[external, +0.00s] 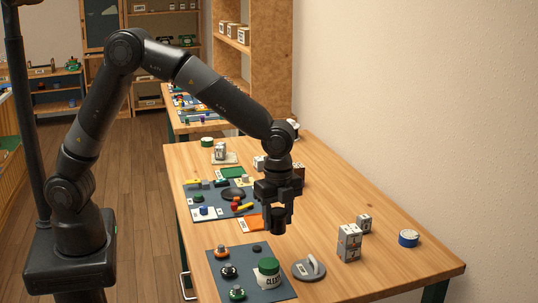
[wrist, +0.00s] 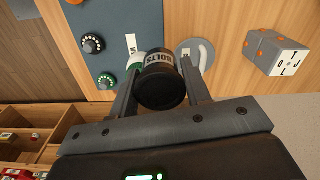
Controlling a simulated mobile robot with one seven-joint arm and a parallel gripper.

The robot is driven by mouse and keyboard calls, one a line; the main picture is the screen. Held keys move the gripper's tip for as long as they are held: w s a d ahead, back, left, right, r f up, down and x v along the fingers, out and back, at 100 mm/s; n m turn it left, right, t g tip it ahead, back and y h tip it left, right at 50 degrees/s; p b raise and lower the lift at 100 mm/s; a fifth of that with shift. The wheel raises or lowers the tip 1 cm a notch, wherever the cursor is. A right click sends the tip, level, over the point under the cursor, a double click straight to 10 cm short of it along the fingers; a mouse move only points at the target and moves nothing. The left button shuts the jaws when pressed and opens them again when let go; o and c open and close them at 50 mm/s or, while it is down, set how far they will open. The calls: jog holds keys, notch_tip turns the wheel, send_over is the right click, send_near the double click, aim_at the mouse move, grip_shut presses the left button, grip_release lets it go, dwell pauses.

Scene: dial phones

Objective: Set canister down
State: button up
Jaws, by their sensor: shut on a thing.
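My gripper (external: 275,205) is shut on a dark canister (external: 278,221) and holds it above the wooden table, with the fingers pointing down. In the wrist view the canister (wrist: 161,88) sits between the two fingers (wrist: 160,76), one on each side. Its near end is black and a pale label reading "BOLTS" shows on its side. The external view shows no clear contact between the canister and the table (external: 330,200).
A green-lidded jar (external: 268,272) stands on the dark near mat (external: 247,290) beside several dial phones. A grey disc with a handle (external: 309,268), white block (external: 349,242) and blue-lidded tin (external: 408,238) are to the right. Bare wood lies between the mats and block.

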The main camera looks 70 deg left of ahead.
jog(key=shift+w+f, duration=0.2)
jog(key=shift+f, duration=0.05)
jog(key=w+a+f, duration=0.4)
jog(key=w+a, duration=0.1)
jog(key=w+a+f, duration=0.2)
jog(key=a, duration=0.1)
jog(key=shift+w+f, duration=0.2)
jog(key=shift+f, duration=2.05)
jog(key=shift+f, duration=0.15)
jog(key=o, duration=1)
jog(key=shift+c, duration=0.2)
